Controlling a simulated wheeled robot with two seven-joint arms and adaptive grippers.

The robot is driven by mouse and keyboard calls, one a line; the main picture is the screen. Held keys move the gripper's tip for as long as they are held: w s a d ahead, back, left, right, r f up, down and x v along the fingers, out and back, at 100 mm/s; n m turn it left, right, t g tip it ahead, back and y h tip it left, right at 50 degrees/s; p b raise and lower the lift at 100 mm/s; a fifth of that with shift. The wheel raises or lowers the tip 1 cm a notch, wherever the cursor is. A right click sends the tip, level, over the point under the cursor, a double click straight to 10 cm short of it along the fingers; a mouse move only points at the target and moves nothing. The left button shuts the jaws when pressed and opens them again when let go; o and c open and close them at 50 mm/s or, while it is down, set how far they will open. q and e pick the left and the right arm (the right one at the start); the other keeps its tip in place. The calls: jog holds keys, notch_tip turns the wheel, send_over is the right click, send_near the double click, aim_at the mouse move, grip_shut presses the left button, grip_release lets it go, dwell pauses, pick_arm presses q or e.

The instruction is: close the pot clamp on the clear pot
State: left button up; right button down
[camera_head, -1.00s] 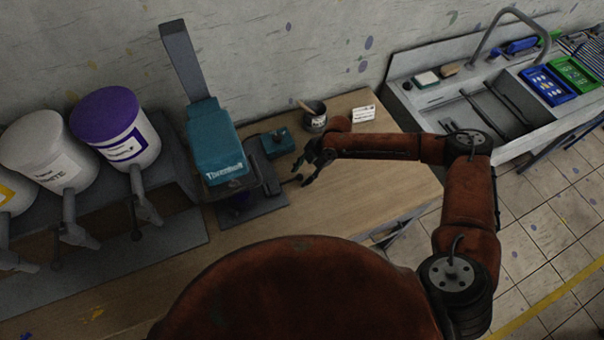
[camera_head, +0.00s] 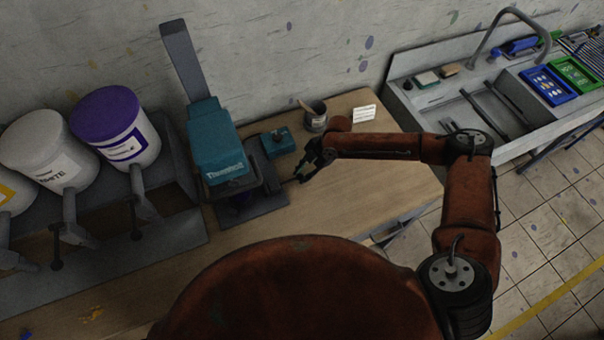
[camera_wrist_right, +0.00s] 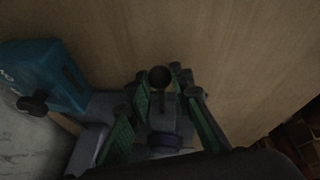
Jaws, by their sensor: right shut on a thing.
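The teal press (camera_head: 217,145) stands on the bench with a dark base. In the right wrist view, a dark lever with a round black knob (camera_wrist_right: 160,77) stands between the fingers, beside the grey base (camera_wrist_right: 92,140) of the press; I take it as the pot clamp's lever. My right gripper (camera_head: 299,177) is at the base's right side, and its green-padded fingers also show in the wrist view (camera_wrist_right: 165,98), shut on this lever. My left gripper is out of view.
A small teal box (camera_head: 277,142) sits close behind the right gripper. A dark tin (camera_head: 314,117) with a stick and a white card (camera_head: 363,114) stand farther back. Paint buckets (camera_head: 114,128) stand at left and a sink (camera_head: 480,105) at right. The bench's right part is clear.

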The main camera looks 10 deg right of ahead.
aim_at(290, 181)
jog(key=a, duration=0.2)
jog(key=s+a+p, duration=0.1)
jog(key=a, duration=0.1)
jog(key=shift+a, duration=0.55)
jog(key=c, duration=1.7)
grip_release()
jog(key=shift+d, duration=0.1)
